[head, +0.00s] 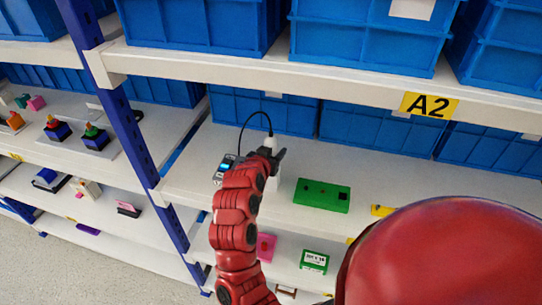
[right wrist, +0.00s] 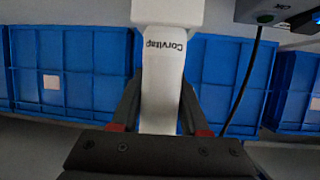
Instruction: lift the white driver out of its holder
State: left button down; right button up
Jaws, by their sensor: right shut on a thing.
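My right gripper (head: 272,157) is shut on the white driver (head: 270,142), whose top shows just above the jaws in the head view. In the right wrist view the driver (right wrist: 163,85) stands between the two fingers (right wrist: 160,108), with upside-down dark lettering on it. A wider white block (right wrist: 167,12) meets it at the top of that view; I cannot tell if this is the holder. A small white part (head: 273,183) shows below the jaws in the head view. The arm hides most of the holder. My left gripper is out of view.
A black cable (head: 243,125) loops from the driver towards a dark device with a lit screen (head: 226,164) on its left. A green box (head: 322,194) lies to the right on the same shelf. Blue bins (head: 363,130) stand behind; a shelf beam (head: 330,85) runs overhead.

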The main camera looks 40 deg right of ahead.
grip_shut()
notch_tip(320, 180, up, 10)
jog(key=b, duration=0.3)
jog(key=shift+b, duration=0.35)
jog(key=shift+o, duration=2.4)
grip_release()
grip_shut()
